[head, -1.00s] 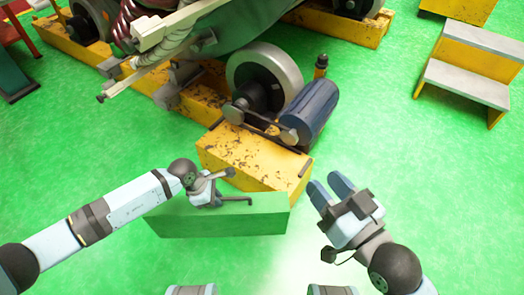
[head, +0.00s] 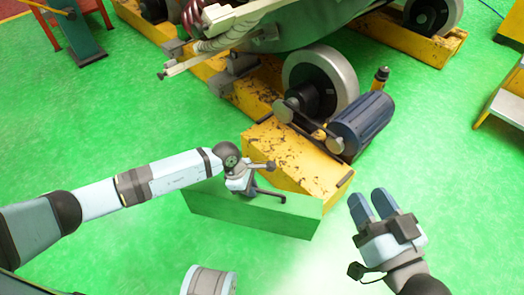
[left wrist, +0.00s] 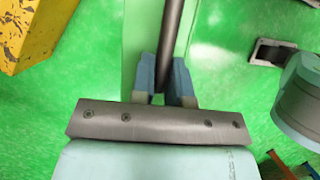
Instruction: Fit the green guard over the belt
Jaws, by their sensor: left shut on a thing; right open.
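The green guard (head: 265,214) is a long box-like cover with a dark bar handle (head: 268,195). It is in front of the near end of the yellow base in the head view. My left gripper (head: 245,184) is shut on the handle; the left wrist view shows its blue fingers (left wrist: 163,80) either side of the dark bar. The belt (head: 308,126) runs between two small pulleys beside the blue motor (head: 362,122), beyond the guard, and is uncovered. My right gripper (head: 372,208) is open and empty, right of the guard. Whether the guard touches the base is unclear.
The yellow base (head: 300,165) carries the motor and a large grey wheel (head: 335,75). A large machine stands behind it. A grey-topped step (head: 508,100) is at the right edge. Green floor is clear around the guard and right gripper.

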